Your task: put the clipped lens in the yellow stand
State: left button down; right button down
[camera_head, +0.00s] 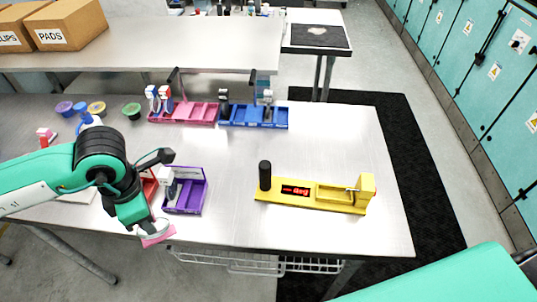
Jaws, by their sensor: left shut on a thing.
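My left gripper (148,224) is near the front edge of the table, pointing down. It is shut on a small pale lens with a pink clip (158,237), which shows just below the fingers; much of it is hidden. The yellow stand (325,207) lies to the right on the table, well apart from the gripper. It has a black upright cylinder at its left end, a red lit display, a shallow trough and a raised block at its right end. My right gripper is not in view.
A purple tray (185,207) and a red tray stand close beside my left gripper. A pink tray (184,120) and a blue tray (253,125) hold upright pieces at the back. Small coloured pots (97,108) stand at the back left. The table between the purple tray and the stand is clear.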

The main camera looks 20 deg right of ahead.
aim_at(149, 244)
pick_arm(q)
jog(key=a+f+m, duration=0.1)
jog(key=f+m, duration=0.2)
jog(key=a+f+m, duration=0.1)
jog(key=f+m, duration=0.3)
jog(key=a+f+m, duration=0.1)
jog(key=f+m, duration=0.2)
jog(key=shift+s+f+m, duration=0.25)
jog(key=shift+m, duration=0.05)
notch_tip(149, 244, down, 10)
jog(key=a+m, duration=0.1)
jog(key=m, duration=0.9)
jog(key=shift+s+a+m, duration=0.3)
jog(key=shift+s+m, duration=0.05)
jog(key=shift+m, duration=0.05)
